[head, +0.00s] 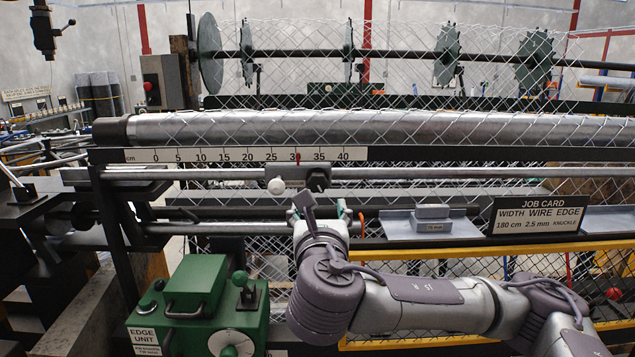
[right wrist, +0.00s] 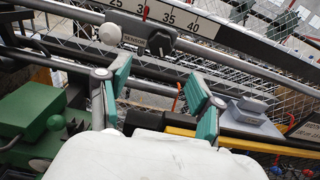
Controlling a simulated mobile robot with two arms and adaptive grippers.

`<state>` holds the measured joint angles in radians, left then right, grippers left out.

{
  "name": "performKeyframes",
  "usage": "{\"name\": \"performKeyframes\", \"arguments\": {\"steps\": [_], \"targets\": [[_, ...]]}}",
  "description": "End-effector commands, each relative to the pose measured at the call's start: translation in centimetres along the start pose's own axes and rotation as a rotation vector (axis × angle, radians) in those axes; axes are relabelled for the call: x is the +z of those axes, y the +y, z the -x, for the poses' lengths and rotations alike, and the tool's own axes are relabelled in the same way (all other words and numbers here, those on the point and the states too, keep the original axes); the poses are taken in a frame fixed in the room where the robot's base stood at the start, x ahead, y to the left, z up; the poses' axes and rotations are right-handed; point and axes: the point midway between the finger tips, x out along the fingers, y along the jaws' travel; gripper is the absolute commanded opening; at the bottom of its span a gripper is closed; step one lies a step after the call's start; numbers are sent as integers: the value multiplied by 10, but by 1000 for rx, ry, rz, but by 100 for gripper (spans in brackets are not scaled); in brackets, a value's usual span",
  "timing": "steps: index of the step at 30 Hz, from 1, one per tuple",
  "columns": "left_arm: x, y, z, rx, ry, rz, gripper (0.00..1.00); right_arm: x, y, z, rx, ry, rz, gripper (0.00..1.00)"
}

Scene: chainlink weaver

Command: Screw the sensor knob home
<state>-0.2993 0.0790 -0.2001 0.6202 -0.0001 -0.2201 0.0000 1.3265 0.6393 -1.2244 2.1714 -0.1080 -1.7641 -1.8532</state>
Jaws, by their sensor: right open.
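The sensor carriage (head: 297,174) hangs on the rail below the cm scale, its red pointer near 30. A dark lobed knob (head: 317,180) is on its right side; the right wrist view also shows this knob (right wrist: 161,43) beside the "SENSOR" label. A white round knob (head: 276,186) is at the carriage's left, and it also shows in the right wrist view (right wrist: 110,33). My right gripper (head: 318,212) is open and empty just below the carriage. In the right wrist view its teal pads (right wrist: 160,86) stand wide apart, with the dark knob beyond the gap, not touching. My left gripper is not in view.
A green edge unit (head: 190,300) with a lever stands left of my right arm. A shelf with small grey blocks (head: 432,218) and a job card (head: 538,215) are at the right. Wire mesh, rails and a yellow bar (head: 480,250) lie close around the gripper.

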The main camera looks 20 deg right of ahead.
Motion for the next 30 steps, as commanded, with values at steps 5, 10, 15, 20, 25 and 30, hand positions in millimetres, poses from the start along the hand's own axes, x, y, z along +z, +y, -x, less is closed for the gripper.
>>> {"name": "performKeyframes", "arguments": {"steps": [5,10,15,20,25,30], "targets": [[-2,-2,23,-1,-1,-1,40,5,-1,-40,-6,2,1,65],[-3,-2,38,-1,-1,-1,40,4,-1,-74,-4,3,1,65],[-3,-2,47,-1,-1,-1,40,3,0,-97,-2,1,-1,65],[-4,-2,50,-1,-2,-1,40,1,0,-107,1,1,-2,65],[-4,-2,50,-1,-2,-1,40,0,1,-109,2,1,-3,65],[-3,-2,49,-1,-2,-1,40,0,0,-108,2,1,-3,57]]}}
